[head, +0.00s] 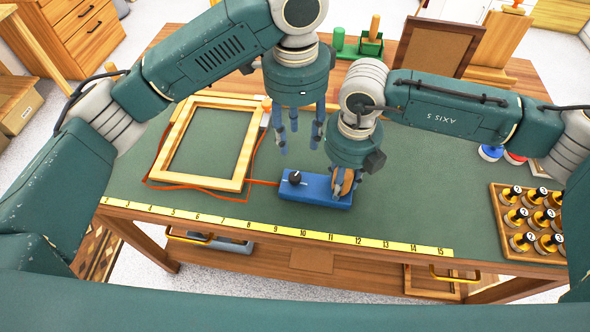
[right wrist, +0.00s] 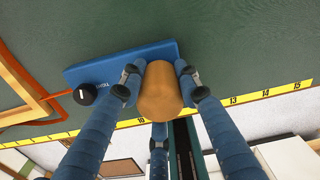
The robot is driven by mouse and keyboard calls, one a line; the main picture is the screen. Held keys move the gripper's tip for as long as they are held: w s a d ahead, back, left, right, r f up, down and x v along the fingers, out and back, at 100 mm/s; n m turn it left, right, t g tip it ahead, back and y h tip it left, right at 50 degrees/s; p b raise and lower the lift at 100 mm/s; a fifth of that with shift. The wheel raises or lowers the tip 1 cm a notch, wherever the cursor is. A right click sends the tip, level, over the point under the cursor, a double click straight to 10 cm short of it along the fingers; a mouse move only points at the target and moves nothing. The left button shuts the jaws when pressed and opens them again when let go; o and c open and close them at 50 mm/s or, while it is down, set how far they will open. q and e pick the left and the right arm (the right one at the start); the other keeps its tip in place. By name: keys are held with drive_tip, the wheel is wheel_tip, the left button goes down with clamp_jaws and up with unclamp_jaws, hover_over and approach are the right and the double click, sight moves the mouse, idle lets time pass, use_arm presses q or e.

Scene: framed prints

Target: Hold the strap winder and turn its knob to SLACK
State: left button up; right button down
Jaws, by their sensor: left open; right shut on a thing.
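The strap winder (head: 316,192) is a blue block lying near the front edge of the green mat, with a black knob (head: 295,177) on its left end and an upright wooden grip on its right end. My right gripper (head: 344,184) is shut around that grip. In the right wrist view the fingers flank the wooden grip (right wrist: 160,92), and the black knob (right wrist: 82,94) shows a white mark. White lettering beside it is too small to read surely. My left gripper (head: 298,140) is open and empty, fingers pointing down, above and behind the winder, apart from the knob.
A wooden frame (head: 170,178) lies left of the winder with an orange strap (head: 262,182) around it, running to the winder. A yellow ruler (head: 270,232) edges the bench. A tray of knobbed pieces (head: 497,240) stands at right. The mat between winder and tray is clear.

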sight(295, 176)
use_arm(q)
drive_tip(key=f, duration=0.8)
drive_tip(key=s+f, duration=0.1)
drive_tip(key=f, duration=0.3)
drive_tip(key=shift+a, duration=0.2)
clamp_jaws()
